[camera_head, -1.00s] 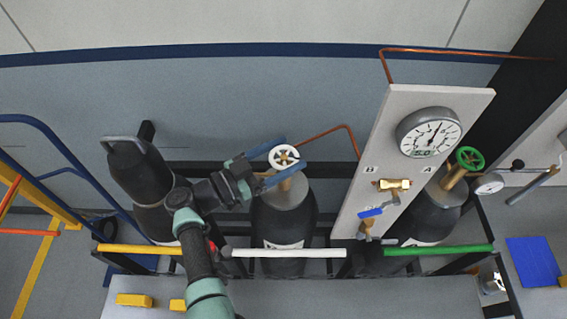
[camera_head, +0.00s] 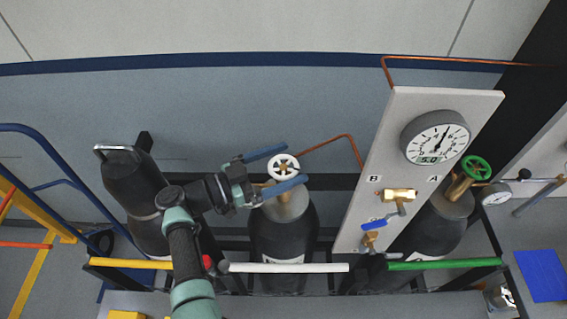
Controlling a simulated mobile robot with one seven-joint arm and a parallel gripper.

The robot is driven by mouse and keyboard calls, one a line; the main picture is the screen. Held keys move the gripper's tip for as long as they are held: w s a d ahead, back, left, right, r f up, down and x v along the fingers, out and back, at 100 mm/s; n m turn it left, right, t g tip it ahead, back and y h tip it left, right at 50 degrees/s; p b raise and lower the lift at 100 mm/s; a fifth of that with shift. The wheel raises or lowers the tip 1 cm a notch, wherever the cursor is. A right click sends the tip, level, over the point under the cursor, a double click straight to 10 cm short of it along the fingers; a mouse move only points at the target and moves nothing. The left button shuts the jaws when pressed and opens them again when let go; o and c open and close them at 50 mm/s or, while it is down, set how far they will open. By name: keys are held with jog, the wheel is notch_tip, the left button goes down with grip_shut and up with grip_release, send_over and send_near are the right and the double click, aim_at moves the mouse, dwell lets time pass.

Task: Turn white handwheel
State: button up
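The white handwheel (camera_head: 275,161) sits on top of the middle dark cylinder (camera_head: 283,235), on a brass valve. My gripper (camera_head: 297,163) reaches in from the left with two blue fingers spread wide. One finger passes above and behind the wheel, and the other crosses in front of its lower edge. The wheel shows in the gap between them. I see no clear grip on it, and whether a finger touches the rim I cannot tell.
A pale panel (camera_head: 375,150) with a gauge (camera_head: 435,137) and a blue-handled valve (camera_head: 377,223) stands to the right. A green handwheel (camera_head: 476,167) tops the right cylinder (camera_head: 437,225). A copper pipe (camera_head: 330,142) runs from the middle valve. A white bar (camera_head: 290,267) crosses in front.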

jog(key=shift+f, duration=0.1)
jog(key=b+v, duration=0.4)
jog(key=v, duration=0.9)
